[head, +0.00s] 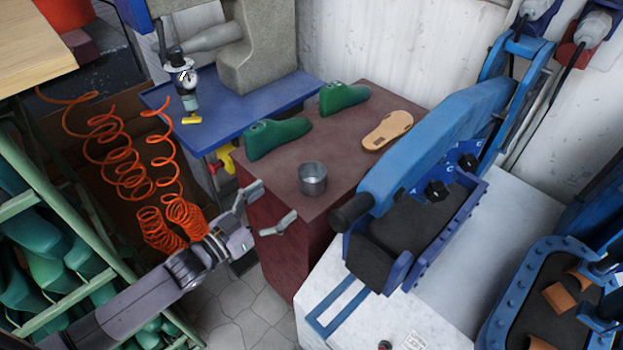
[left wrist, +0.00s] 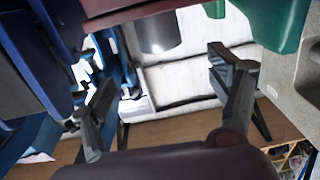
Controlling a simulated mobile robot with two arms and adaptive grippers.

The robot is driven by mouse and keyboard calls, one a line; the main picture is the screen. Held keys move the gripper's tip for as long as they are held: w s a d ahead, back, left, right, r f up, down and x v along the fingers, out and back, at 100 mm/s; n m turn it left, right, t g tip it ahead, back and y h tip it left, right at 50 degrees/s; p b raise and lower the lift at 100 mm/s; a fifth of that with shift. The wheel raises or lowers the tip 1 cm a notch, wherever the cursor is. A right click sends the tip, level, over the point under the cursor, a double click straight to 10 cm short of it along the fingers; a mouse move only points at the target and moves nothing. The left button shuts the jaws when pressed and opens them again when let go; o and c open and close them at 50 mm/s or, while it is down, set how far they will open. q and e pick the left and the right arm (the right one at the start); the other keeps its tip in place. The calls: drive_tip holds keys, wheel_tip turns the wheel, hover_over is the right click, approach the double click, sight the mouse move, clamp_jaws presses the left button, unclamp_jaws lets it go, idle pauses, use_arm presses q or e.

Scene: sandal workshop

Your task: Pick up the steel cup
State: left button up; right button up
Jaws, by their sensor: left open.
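The steel cup (head: 312,180) stands upright on the near part of the dark red bench top (head: 260,180). It also shows as a grey cylinder (left wrist: 158,28) at the top of the left wrist view, which looks upside down. My left gripper (head: 272,205) is open and empty, at the left near edge of the bench. It is apart from the cup, to its lower left in the head view. Its two spread fingers also show in the left wrist view (left wrist: 165,85), with the cup beyond them. My right gripper is not in view.
Two green shoe lasts (head: 277,137) (head: 343,97) and a tan sole (head: 387,131) lie behind the cup. A blue press (head: 435,140) stands close on the right. Orange coiled hoses (head: 125,165) hang at the left, beside a green rack (head: 50,205) of lasts.

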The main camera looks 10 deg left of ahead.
sight(302, 181)
use_arm(q)
drive_tip(key=p+x, duration=0.1)
drive_tip(key=x, duration=0.7)
drive_tip(key=shift+s, duration=0.1)
drive_tip(key=shift+w+d, duration=0.2)
drive_tip(key=shift+w, duration=0.15)
drive_tip(key=p+x, duration=0.1)
drive_tip(key=x, duration=0.2)
drive_tip(key=shift+w+d, duration=0.2)
drive_tip(key=shift+w, duration=0.1)
drive_tip(key=shift+w+d, duration=0.2)
drive_tip(key=shift+w, duration=0.1)
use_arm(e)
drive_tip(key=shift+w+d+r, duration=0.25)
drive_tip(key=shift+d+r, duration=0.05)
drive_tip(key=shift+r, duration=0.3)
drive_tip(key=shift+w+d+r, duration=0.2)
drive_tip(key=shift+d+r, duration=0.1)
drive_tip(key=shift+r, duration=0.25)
use_arm(q)
drive_tip(key=c, duration=1.2)
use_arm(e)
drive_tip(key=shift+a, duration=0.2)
